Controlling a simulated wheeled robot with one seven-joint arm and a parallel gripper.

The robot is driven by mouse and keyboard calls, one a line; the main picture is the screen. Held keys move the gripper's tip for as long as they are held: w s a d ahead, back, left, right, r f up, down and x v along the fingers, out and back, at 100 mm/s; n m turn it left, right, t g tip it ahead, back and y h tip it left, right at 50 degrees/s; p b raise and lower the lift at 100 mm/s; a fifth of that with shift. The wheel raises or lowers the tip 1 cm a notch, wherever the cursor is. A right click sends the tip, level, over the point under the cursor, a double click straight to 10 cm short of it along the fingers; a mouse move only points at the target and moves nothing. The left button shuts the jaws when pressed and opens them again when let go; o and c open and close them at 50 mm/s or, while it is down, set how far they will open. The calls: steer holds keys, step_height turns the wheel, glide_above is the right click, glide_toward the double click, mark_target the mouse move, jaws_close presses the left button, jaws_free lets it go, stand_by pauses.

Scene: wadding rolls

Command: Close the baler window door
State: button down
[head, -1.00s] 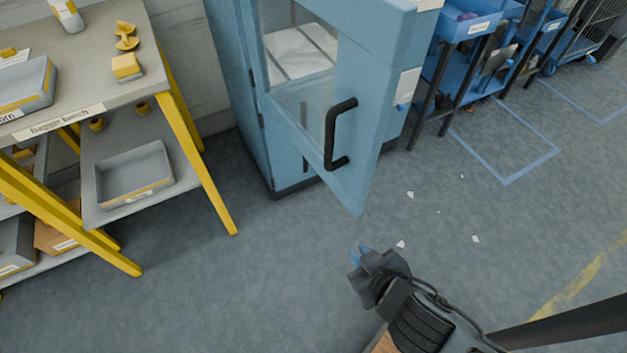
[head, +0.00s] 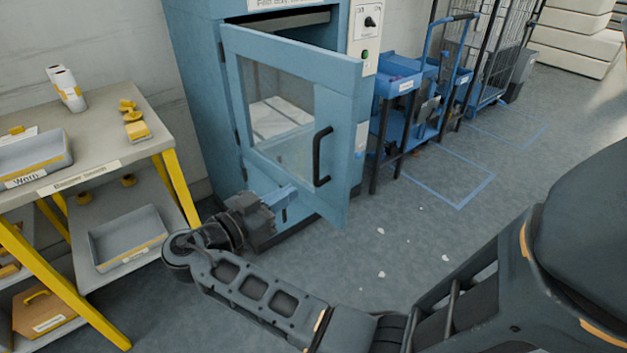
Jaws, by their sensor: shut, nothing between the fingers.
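The blue baler window door (head: 332,105) stands open, swung out from the baler (head: 196,95) with its hinges on the left. It has a clear pane and a black bar handle (head: 322,157) near its right, free edge. My gripper (head: 291,193) has blue fingers and is shut and empty. It is by the lower part of the door, left of and below the handle, pointing right. I cannot tell whether the fingers touch the door. White material (head: 272,118) shows inside the baler through the pane.
A bench with yellow legs (head: 120,160) and grey trays stands close on the left, near my arm. A control panel (head: 365,40) is right of the opening. Blue carts (head: 398,85) stand beyond. Small white scraps (head: 381,274) lie on the otherwise clear floor at centre right.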

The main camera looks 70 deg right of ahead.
mark_target(342, 161)
steer(key=p+x, duration=0.3)
steer(key=x, duration=1)
steer(key=shift+r+p, duration=0.1)
steer(key=shift+p, duration=0.25)
steer(key=shift+s+d, duration=0.25)
steer(key=shift+d, duration=0.15)
